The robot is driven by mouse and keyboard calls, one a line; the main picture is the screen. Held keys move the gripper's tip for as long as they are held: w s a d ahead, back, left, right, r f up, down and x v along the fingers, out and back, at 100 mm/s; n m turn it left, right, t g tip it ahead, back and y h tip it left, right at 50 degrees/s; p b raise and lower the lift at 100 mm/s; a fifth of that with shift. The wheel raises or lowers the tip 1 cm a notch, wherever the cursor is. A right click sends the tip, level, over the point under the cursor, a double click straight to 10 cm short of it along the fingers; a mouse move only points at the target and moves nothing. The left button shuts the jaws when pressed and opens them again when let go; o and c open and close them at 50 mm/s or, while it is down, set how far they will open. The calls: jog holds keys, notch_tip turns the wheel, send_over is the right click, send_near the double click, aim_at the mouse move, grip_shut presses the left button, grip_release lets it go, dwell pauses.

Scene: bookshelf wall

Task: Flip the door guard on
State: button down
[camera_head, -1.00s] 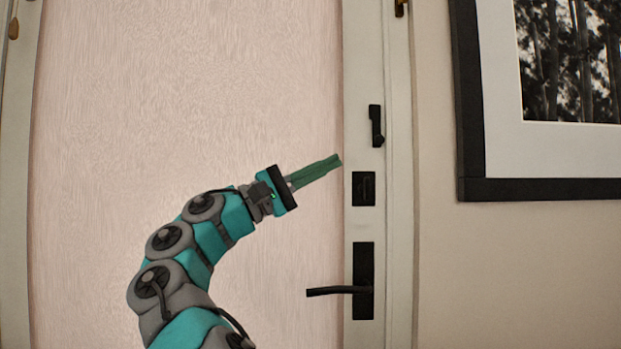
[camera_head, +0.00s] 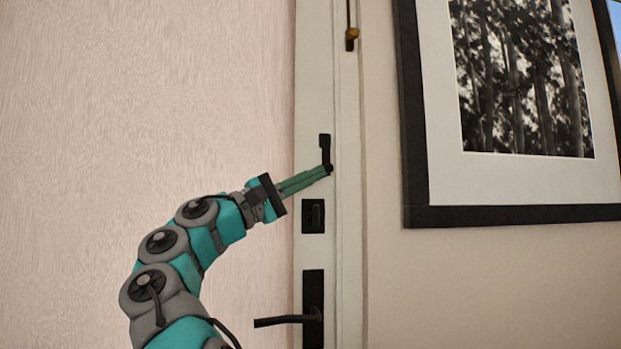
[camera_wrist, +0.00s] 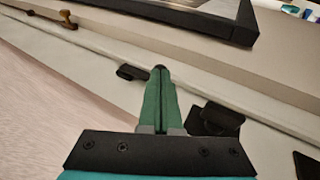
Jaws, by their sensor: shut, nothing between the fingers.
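The door guard (camera_head: 325,148) is a small black fitting high on the white door edge strip, above the lock plate. In the wrist view the black guard (camera_wrist: 132,72) lies just left of my fingertips. My gripper (camera_head: 328,170) is shut, its green fingers together and empty. In the head view the fingertips overlap the lower end of the guard; I cannot tell whether they touch it. In the wrist view the fingertips (camera_wrist: 160,70) sit beside the guard's right end, which they partly hide.
Below the guard are a black lock plate (camera_head: 313,216) and a black door handle (camera_head: 290,320) pointing left. A brass-coloured fitting (camera_head: 351,36) is higher on the frame. A framed picture (camera_head: 413,120) hangs on the wall to the right.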

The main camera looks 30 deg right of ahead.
jog(key=shift+s+d+f+h+b, duration=0.2)
jog(key=shift+d+h+b, duration=0.25)
jog(key=shift+b, duration=0.45)
jog(key=shift+s+d+f+n+h+b, duration=0.2)
jog(key=shift+d+n+h+b, duration=0.3)
jog(key=shift+h+b, duration=0.4)
jog(key=shift+d+n+t+h+b, duration=0.2)
jog(key=shift+n+t+h+b, duration=0.1)
jog(key=shift+t+b, duration=0.1)
jog(key=shift+s+d+r+p, duration=0.1)
jog(key=shift+d+p, duration=0.1)
jog(key=shift+d, duration=0.2)
jog(key=shift+s+d+r+p, duration=0.1)
jog(key=shift+d+p, duration=0.1)
jog(key=shift+d, duration=0.2)
jog(key=shift+s+d, duration=0.1)
jog(key=shift+d, duration=0.1)
jog(key=shift+a, duration=0.1)
jog(key=shift+a+f, duration=0.2)
jog(key=shift+f, duration=0.25)
jog(key=shift+t, duration=0.3)
jog(key=v, duration=0.4)
jog(key=b+v, duration=0.1)
jog(key=v, duration=0.4)
jog(key=b+v, duration=0.1)
jog(key=v, duration=0.4)
jog(key=shift+w+a+r, duration=0.25)
jog(key=shift+w+a, duration=0.1)
jog(key=shift+a, duration=0.05)
